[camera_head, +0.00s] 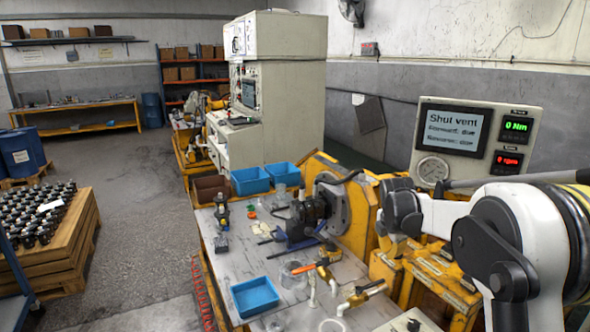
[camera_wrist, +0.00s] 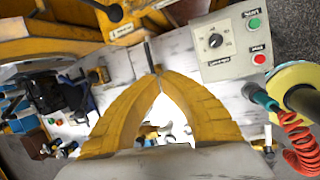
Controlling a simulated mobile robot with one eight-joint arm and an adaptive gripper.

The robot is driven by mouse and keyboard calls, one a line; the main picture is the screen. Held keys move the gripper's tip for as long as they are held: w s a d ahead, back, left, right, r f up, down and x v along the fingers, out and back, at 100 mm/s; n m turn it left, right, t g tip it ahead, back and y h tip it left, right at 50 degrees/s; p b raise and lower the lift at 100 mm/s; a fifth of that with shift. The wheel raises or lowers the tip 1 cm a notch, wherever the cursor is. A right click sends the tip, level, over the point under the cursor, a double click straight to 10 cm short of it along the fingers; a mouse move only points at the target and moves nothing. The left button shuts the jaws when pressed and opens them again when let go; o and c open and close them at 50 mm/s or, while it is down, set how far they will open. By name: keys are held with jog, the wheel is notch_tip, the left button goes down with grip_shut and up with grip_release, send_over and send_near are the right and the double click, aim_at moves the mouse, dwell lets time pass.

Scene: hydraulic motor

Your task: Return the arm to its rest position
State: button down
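My white and grey arm reaches in from the right in the head view, its links folded in front of the yellow test stand. My gripper (camera_wrist: 159,73) shows in the wrist view, with two curved yellow fingers that meet at their tips. I see nothing held in the space between the fingers. A thin dark rod shows just beyond the tips, and I cannot tell whether it touches them. In the head view the fingers cannot be told apart from the yellow parts near the arm's end.
The grey workbench (camera_head: 240,262) carries blue bins (camera_head: 250,181), a blue tray (camera_head: 255,297), a dark motor (camera_head: 305,218) and orange-handled fittings. A display panel (camera_head: 455,128) reading "Shut vent" stands behind the arm. The wrist view shows a control box (camera_wrist: 232,45) and a coiled red hose (camera_wrist: 300,148).

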jog(key=s+a+r+m+t, duration=0.1)
jog(key=s+a+r+m, duration=0.2)
jog(key=s+r+m, duration=0.45)
jog(key=s+a+r+m+t, duration=0.1)
jog(key=s+a+r+m, duration=0.25)
jog(key=s, duration=0.75)
jog(key=s+a+f+m+y, duration=0.1)
jog(key=s+a+f+m, duration=0.1)
jog(key=s+m, duration=0.3)
jog(key=s+a+f+m+t, duration=0.1)
jog(key=s+m, duration=0.4)
jog(key=s, duration=0.9)
jog(key=shift+a+f+m+t+y, duration=0.3)
jog(key=shift+a+f+y, duration=0.1)
jog(key=shift+f, duration=0.25)
